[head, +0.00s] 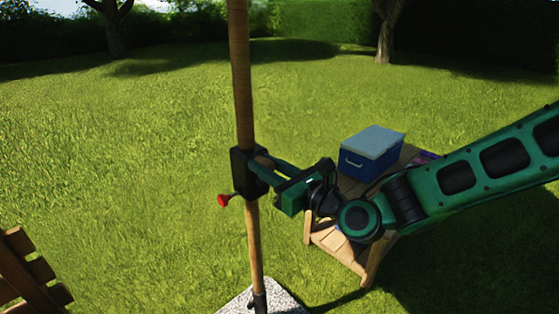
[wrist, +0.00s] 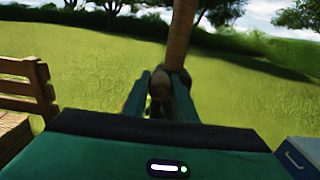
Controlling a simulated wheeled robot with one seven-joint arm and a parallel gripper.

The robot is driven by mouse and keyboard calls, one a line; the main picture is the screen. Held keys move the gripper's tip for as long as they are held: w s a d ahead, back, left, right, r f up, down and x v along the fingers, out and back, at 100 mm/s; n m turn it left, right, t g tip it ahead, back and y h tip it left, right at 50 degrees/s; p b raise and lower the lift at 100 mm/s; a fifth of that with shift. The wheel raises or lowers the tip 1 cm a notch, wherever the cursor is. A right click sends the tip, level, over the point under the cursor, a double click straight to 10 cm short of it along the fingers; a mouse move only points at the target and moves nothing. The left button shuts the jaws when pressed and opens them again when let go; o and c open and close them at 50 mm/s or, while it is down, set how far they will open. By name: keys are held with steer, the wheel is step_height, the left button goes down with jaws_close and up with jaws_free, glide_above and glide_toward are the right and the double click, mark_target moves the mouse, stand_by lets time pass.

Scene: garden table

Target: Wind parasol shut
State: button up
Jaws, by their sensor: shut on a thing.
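The parasol's wooden pole (head: 242,85) rises through the head view and out of its top; the canopy is out of view. A dark crank housing (head: 240,170) is fixed around the pole, with a red knob (head: 224,200) on its left side. My gripper (head: 267,168) reaches in from the right, beside the housing. In the wrist view its green fingers are shut on the rounded wooden crank handle (wrist: 160,85), with the pole (wrist: 180,38) just behind. The fingers partly hide the handle and the crank arm.
The pole stands in a pale speckled base (head: 238,303). A low wooden table (head: 330,243) bearing a blue cool box (head: 366,167) with a grey lid stands behind my arm. A wooden chair (head: 22,262) is at lower left. Open lawn lies left of and behind the pole.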

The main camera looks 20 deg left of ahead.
steer(key=shift+s+a+f, duration=0.8)
steer(key=shift+s+f, duration=1.05)
steer(key=shift+f, duration=4.4)
steer(key=w+d+f, duration=0.1)
steer(key=w+d, duration=0.3)
steer(key=w, duration=0.7)
steer(key=shift+w+d+f, duration=0.3)
steer(key=shift+d+f, duration=0.1)
